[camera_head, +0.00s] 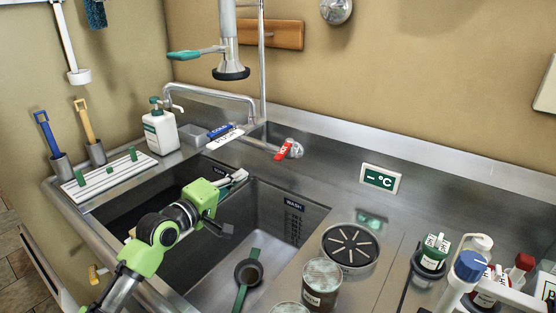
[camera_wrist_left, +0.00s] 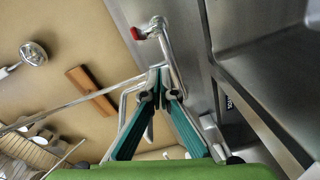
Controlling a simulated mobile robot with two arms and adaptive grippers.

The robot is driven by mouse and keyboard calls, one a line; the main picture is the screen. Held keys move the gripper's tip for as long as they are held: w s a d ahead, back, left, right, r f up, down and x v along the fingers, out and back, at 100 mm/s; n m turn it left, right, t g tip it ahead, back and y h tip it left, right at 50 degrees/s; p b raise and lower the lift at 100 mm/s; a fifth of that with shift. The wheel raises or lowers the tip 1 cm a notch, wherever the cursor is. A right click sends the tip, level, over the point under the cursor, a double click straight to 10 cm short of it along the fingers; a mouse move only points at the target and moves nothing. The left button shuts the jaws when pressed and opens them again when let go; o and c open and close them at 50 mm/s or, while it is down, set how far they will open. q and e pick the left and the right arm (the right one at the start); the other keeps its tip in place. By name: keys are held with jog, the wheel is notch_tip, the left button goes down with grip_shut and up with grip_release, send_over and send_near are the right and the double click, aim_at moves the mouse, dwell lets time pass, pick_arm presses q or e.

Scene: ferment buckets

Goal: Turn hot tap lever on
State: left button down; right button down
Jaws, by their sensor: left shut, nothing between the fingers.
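The hot tap lever (camera_head: 284,150) is red and sits on a metal valve body at the back of the sink, right of the tap. In the left wrist view the red lever (camera_wrist_left: 138,33) shows beyond my fingertips, apart from them. My left gripper (camera_head: 240,176) is over the sink, below and left of the red lever, shut and empty. Its two green fingers meet at the tips (camera_wrist_left: 160,72) in the wrist view. A blue cold tap lever (camera_head: 219,131) is to the left of the red one. My right gripper is not in view.
A curved spout (camera_head: 212,91) and a hanging spray head (camera_head: 230,65) rise behind the basins. A soap bottle (camera_head: 160,130) stands at the left. A temperature display (camera_head: 380,179) is on the right, with jars and bottles at the lower right.

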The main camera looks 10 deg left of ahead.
pick_arm(q)
jog(key=a+r+n, duration=0.2)
jog(key=n, duration=0.1)
send_near(284, 149)
jog(key=w+a+f, duration=0.1)
jog(key=w+a, duration=0.4)
jog(key=shift+h, duration=0.4)
jog(key=d+p, duration=0.2)
jog(key=d, duration=0.2)
jog(key=shift+d+f+p, duration=0.1)
jog(key=shift+f+p, duration=0.1)
jog(key=shift+p, duration=0.1)
jog(key=shift+d, duration=0.1)
